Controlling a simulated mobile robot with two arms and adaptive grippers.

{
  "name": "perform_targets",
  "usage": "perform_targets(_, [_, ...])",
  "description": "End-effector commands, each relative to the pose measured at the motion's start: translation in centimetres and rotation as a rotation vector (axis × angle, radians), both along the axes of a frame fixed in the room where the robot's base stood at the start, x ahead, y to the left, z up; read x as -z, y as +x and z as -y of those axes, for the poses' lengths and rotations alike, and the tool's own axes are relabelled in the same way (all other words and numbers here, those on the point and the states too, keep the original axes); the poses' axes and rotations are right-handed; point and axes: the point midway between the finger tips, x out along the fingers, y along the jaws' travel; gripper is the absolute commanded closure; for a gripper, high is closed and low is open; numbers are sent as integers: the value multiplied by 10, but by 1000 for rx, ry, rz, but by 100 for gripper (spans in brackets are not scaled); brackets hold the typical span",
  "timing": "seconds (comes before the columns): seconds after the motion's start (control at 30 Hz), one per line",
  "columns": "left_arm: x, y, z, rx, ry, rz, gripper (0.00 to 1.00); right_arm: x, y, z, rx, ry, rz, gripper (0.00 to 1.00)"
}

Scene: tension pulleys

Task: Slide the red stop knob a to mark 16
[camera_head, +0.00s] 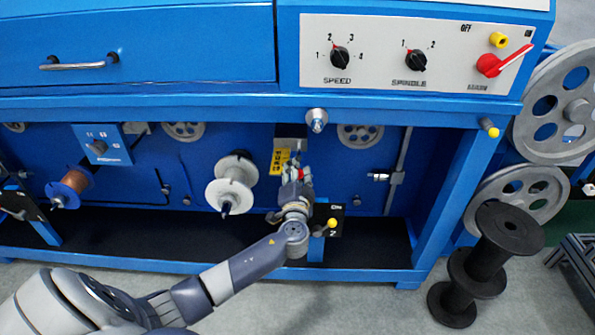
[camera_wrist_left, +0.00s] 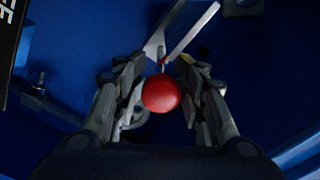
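The red stop knob (camera_wrist_left: 161,93) is a round red ball in the left wrist view. It sits between the two fingers of my left gripper (camera_wrist_left: 160,85). A dark gap shows on each side of the ball, so the fingers look apart from it. A pale metal bar (camera_wrist_left: 190,32) lies just behind the knob. In the head view my left gripper (camera_head: 298,172) reaches into the machine's lower bay, and a bit of the red knob (camera_head: 300,174) shows at its fingers. No scale mark can be read. My right gripper is in neither view.
A yellow label (camera_head: 280,161) is just left of the gripper, and a white spool (camera_head: 230,185) is further left. A yellow-knobbed lever (camera_head: 332,223) stands close at the lower right. The blue frame edge (camera_head: 250,108) runs above. Black spools (camera_head: 480,265) stand on the floor at right.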

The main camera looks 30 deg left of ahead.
Motion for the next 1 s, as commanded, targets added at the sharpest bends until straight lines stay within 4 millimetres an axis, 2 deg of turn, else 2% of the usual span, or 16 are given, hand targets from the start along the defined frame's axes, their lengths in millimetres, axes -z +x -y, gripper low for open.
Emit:
perform_targets(0.33, [0, -1, 0, -1, 1, 0, 53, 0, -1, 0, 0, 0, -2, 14])
perform_targets(0.47, [1, -9, 6, 1, -1, -1, 53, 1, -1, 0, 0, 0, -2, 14])
perform_targets(0.8, [1, -67, 41, 0, -4, -2, 53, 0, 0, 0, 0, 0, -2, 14])
perform_targets(1.0, [1, -94, 57, 0, -1, -1, 53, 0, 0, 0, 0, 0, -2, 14])
